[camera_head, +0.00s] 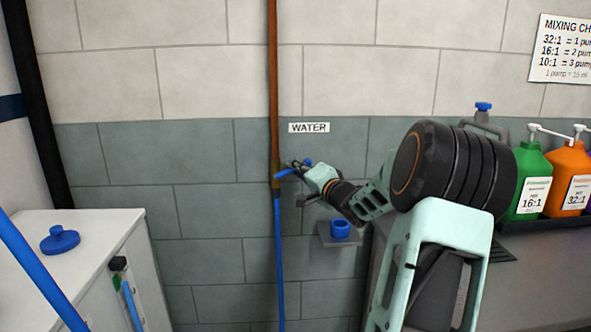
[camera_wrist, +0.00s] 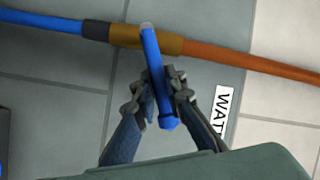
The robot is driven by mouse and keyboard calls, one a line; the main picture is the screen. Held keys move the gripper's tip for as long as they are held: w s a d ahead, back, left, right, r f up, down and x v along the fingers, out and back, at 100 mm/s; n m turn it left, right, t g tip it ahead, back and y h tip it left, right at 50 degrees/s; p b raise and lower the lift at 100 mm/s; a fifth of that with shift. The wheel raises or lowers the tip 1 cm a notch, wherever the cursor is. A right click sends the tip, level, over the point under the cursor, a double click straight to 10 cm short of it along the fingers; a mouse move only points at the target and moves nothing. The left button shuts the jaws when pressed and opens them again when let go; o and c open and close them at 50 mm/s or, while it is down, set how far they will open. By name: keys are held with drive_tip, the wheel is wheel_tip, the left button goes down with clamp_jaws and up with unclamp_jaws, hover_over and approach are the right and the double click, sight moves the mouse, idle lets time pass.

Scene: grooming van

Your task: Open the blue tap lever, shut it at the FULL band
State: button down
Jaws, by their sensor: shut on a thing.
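The blue tap lever (camera_wrist: 152,62) sits on the brass valve body (camera_wrist: 147,37) and points away from it, roughly crosswise to the pipe. My gripper (camera_wrist: 157,88) is shut on the lever, with one finger on each side of it. In the head view my gripper (camera_head: 299,171) is at the valve, and a bit of the blue lever (camera_head: 285,174) shows beside it. A blue hose (camera_head: 279,262) runs down from the valve. I see no FULL band in either view.
A copper pipe (camera_head: 272,85) comes down the tiled wall beside a WATER label (camera_head: 309,127). A blue cup (camera_head: 340,229) stands on a small grey shelf below my forearm. A white cabinet (camera_head: 90,235) is at left. Green (camera_head: 535,180) and orange (camera_head: 568,178) bottles stand at right.

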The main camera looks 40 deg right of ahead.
drive_tip(key=shift+f+m+p, duration=0.15)
drive_tip(key=shift+m+p, duration=0.35)
drive_tip(key=shift+p, duration=0.5)
drive_tip(key=shift+s+d+f+m+t+p, duration=0.1)
drive_tip(key=shift+f+m+t+p, duration=0.2)
drive_tip(key=shift+m+p, duration=0.15)
drive_tip(key=shift+d+f+m+t+h, duration=0.15)
drive_tip(key=shift+f+m+t+h, duration=0.5)
drive_tip(key=shift+m, duration=0.9)
drive_tip(key=shift+f, duration=0.25)
drive_tip(key=c, duration=2)
unclamp_jaws()
drive_tip(key=shift+o, duration=0.2)
drive_tip(key=shift+s, duration=0.15)
drive_tip(key=v, duration=1.2)
